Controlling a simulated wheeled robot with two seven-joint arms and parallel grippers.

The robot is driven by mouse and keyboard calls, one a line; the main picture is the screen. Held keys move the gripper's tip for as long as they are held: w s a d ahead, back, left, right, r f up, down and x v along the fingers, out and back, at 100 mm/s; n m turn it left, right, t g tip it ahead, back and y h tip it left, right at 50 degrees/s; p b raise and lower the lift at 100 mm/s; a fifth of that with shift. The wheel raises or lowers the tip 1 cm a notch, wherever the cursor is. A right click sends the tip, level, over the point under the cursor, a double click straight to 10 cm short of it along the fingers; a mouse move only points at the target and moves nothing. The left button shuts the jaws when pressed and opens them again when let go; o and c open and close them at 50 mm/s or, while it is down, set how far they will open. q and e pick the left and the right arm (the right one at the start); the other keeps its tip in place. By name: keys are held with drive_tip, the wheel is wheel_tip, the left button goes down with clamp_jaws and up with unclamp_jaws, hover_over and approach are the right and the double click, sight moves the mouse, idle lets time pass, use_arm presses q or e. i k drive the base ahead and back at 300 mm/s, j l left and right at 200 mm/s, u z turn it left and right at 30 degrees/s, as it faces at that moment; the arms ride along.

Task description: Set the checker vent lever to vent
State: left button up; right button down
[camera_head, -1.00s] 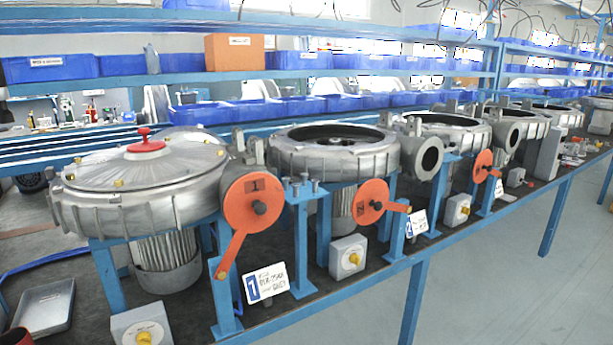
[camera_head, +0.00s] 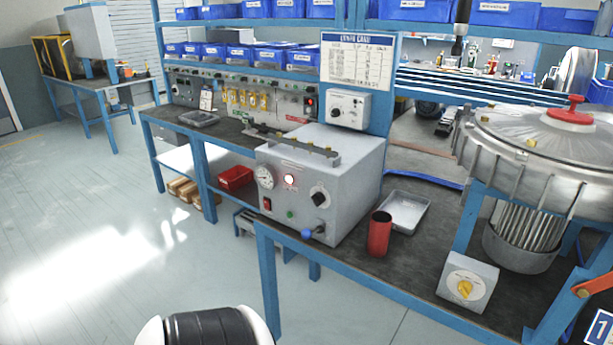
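The checker is a grey box (camera_head: 330,185) on the bench in the middle of the head view. Its front has a round gauge (camera_head: 265,177), a lit lamp (camera_head: 290,180), a black knob (camera_head: 319,197) and a red switch (camera_head: 267,203). A small lever with a blue end (camera_head: 308,234) sits low on the front, its blue end toward the left. Its vent marking is too small to read. Neither of my grippers is in view. A black and white part at the bottom edge looks like my own arm.
A red cylinder (camera_head: 380,234) and a grey tray (camera_head: 406,212) stand right of the checker. A grey box with a yellow knob (camera_head: 467,283) and a large round blower (camera_head: 550,150) are farther right. The floor to the left is clear.

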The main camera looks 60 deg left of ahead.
sight(305, 234)
drive_tip(key=k+u, duration=0.15)
drive_tip(key=u, duration=1.8)
